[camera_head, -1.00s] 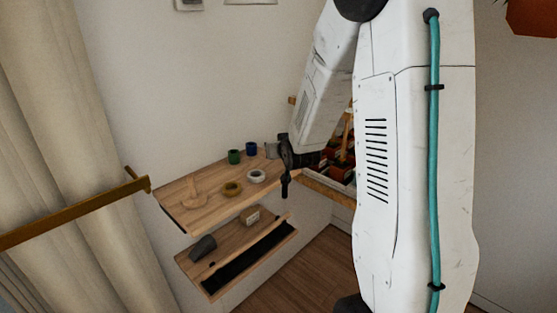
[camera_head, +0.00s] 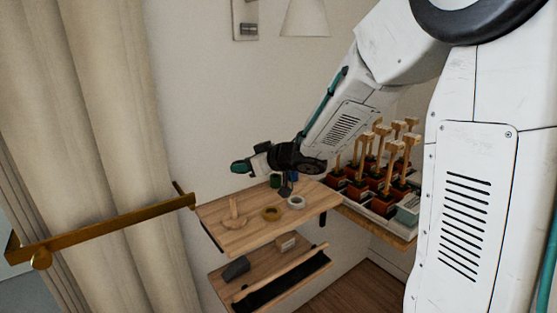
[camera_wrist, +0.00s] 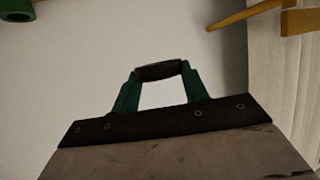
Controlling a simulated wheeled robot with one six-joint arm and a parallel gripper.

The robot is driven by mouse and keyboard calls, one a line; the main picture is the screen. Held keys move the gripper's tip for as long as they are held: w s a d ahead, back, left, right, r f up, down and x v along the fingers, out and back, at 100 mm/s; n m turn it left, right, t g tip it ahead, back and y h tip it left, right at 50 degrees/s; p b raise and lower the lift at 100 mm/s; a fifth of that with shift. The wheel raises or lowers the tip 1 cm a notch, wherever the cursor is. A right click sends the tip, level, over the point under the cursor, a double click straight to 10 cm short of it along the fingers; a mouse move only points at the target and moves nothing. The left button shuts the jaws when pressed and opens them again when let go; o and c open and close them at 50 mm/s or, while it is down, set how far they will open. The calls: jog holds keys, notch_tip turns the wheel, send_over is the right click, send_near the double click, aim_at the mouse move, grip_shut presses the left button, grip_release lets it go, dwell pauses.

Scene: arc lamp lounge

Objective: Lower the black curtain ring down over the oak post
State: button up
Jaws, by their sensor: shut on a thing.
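In the head view, the oak post (camera_head: 233,207) stands upright on a round wooden base at the left of the upper shelf. My gripper (camera_head: 242,167) is above the shelf, higher than the post in the picture and apart from it. In the wrist view, the green fingertips of my gripper (camera_wrist: 158,77) are shut on the black curtain ring (camera_wrist: 158,71), which shows nearly edge-on as a dark bar. The ring is hard to make out in the head view. The post cannot be made out in the wrist view.
A brass ring (camera_head: 271,214), a white ring (camera_head: 297,203), a green cup-like piece (camera_head: 276,182) and a blue one (camera_head: 291,177) stand on the upper shelf (camera_head: 245,240). A brass rod (camera_head: 110,224) runs by the curtain (camera_head: 110,130) at left. Potted tools (camera_head: 378,170) stand right.

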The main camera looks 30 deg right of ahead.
jog(key=shift+s+a+f+n+g+y, duration=0.35)
jog(key=shift+a+f, duration=0.3)
jog(key=shift+f, duration=0.7)
jog(key=shift+s+a+f+n+g+y, duration=0.1)
jog(key=shift+s+a+f+n+y, duration=0.4)
jog(key=shift+f, duration=0.8)
jog(key=shift+s+a+f+n+g+y, duration=0.25)
jog(key=shift+s+a+f, duration=0.4)
jog(key=shift+f, duration=0.7)
jog(key=shift+w+a, duration=0.1)
jog(key=o, duration=1)
jog(key=shift+o, duration=0.2)
